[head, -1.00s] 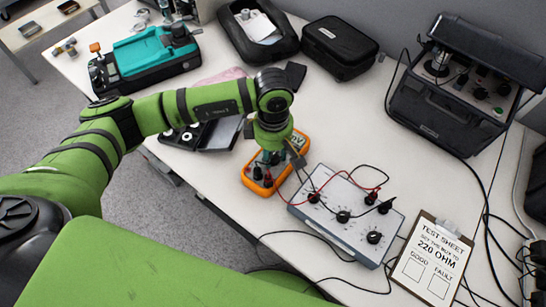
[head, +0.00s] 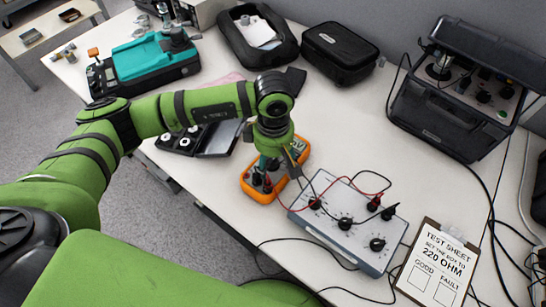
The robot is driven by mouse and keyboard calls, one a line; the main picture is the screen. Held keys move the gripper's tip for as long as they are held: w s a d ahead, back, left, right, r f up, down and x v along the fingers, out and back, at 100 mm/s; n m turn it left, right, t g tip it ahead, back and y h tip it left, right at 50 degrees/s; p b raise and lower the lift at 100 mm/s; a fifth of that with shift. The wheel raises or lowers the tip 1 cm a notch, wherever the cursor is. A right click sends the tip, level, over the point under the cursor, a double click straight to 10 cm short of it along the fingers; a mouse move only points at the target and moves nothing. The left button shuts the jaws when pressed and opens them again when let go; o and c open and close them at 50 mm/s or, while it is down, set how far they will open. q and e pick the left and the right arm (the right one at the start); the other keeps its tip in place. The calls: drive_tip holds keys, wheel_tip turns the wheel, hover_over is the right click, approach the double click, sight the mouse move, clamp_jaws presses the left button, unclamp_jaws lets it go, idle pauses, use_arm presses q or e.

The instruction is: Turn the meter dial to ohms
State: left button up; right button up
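The meter (head: 262,192) is an orange-edged handheld multimeter lying on the white table, with part of its display (head: 301,146) showing at its top right. My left gripper (head: 272,172) points down over the middle of the meter and covers the dial. I cannot tell whether its fingers are open or shut, or whether they touch the dial. Leads are plugged in at the meter's near end. My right gripper is not in view.
A grey resistance box (head: 335,236) with black knobs stands right of the meter, joined by red and black leads. A clipboard test sheet (head: 436,268) lies at the lower right. A black case (head: 340,50), a teal device (head: 150,58) and an open instrument case (head: 440,128) stand further back.

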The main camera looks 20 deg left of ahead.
sight(273, 162)
use_arm(q)
drive_tip(key=shift+w, duration=0.1)
drive_tip(key=shift+a+r, duration=0.1)
drive_tip(key=shift+r, duration=0.45)
wheel_tip(273, 162, up, 11)
